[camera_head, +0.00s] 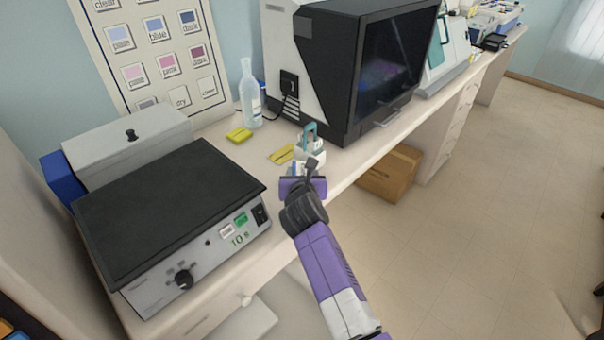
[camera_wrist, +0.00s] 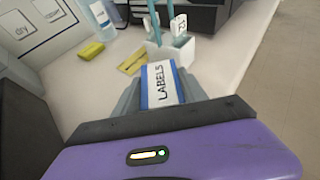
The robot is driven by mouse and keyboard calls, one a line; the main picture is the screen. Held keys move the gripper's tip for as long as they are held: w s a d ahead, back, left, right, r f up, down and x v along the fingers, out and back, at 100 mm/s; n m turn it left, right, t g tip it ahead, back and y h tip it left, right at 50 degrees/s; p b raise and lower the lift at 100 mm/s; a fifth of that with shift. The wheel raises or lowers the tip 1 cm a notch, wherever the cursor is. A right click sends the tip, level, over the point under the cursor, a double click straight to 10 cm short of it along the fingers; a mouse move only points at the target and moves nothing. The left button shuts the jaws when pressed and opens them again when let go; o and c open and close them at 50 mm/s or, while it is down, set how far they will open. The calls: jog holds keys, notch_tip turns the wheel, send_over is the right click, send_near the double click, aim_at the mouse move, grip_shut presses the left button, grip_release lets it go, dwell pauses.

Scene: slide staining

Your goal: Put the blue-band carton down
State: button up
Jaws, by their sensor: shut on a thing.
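The blue-band carton (camera_wrist: 163,84) is a small white box with blue edges and the word LABELS on it. It sits between the jaws of my gripper (camera_wrist: 160,92), which is shut on it. In the head view my gripper (camera_head: 302,172) is over the front part of the bench, right of the black-topped instrument, and mostly hides the carton. A white holder (camera_wrist: 179,50) with teal-handled items stands just beyond the carton. I cannot tell whether the carton touches the bench.
The black-topped instrument (camera_head: 170,205) stands to the left. A dark-screened machine (camera_head: 365,70) stands behind to the right. A clear bottle (camera_head: 250,95), a yellow block (camera_head: 239,134) and a flat yellow piece (camera_head: 281,154) are on the bench (camera_wrist: 225,75). Bare bench lies right of the holder.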

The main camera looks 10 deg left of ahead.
jog(key=shift+f, duration=0.1)
jog(key=o, duration=1.4)
jog(key=shift+c, duration=0.2)
jog(key=shift+r, duration=0.2)
jog(key=shift+s, duration=0.25)
jog(key=p+v, duration=0.1)
jog(key=v, duration=1)
jog(key=shift+s+d+r, duration=0.1)
jog(key=shift+s+r, duration=0.05)
jog(key=shift+s, duration=0.05)
